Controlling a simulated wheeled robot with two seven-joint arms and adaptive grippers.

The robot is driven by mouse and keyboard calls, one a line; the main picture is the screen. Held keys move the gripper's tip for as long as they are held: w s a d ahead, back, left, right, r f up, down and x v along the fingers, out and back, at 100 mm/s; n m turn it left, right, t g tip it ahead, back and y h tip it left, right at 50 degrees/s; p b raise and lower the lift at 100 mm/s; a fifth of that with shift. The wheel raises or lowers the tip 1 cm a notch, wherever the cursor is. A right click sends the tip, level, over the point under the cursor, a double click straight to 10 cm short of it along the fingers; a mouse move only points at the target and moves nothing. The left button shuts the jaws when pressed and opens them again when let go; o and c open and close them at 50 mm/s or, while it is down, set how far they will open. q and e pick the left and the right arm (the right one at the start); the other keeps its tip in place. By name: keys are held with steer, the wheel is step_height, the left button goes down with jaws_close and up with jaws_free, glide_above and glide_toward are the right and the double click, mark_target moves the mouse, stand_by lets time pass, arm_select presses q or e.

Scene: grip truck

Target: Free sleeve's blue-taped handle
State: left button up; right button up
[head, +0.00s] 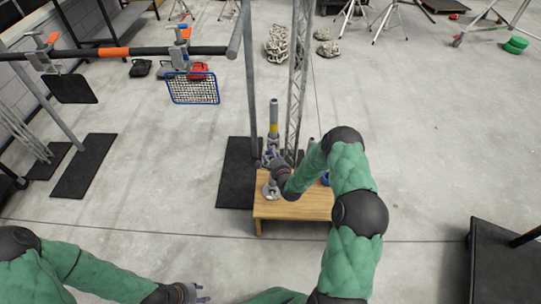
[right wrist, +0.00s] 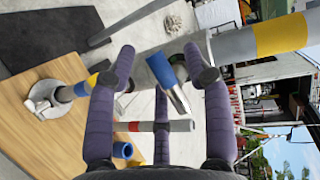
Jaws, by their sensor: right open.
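The sleeve is a grey upright tube with a yellow band (head: 274,127) above the wooden platform; in the right wrist view its yellow-banded tube (right wrist: 275,38) runs to the upper right. The blue-taped handle (right wrist: 160,69), with a bare metal end, shows between the spread fingers of my right gripper (right wrist: 160,52). The gripper is open; I cannot tell whether a finger touches the handle. A red-taped handle (right wrist: 155,126) lies lower between the fingers. In the head view my right gripper (head: 272,170) hides the handles. My left gripper (head: 196,292) is low at the bottom edge, its opening unclear.
The wooden platform (head: 275,209) carries a round metal base (right wrist: 58,98) and a blue ring-shaped piece (right wrist: 122,150). A lattice truss (head: 299,70) and a grey pole (head: 250,90) stand close behind. Floor left of the black mat (head: 235,185) is clear.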

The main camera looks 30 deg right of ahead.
steer(key=shift+w+d, duration=0.1)
steer(key=shift+w, duration=0.2)
jaws_close()
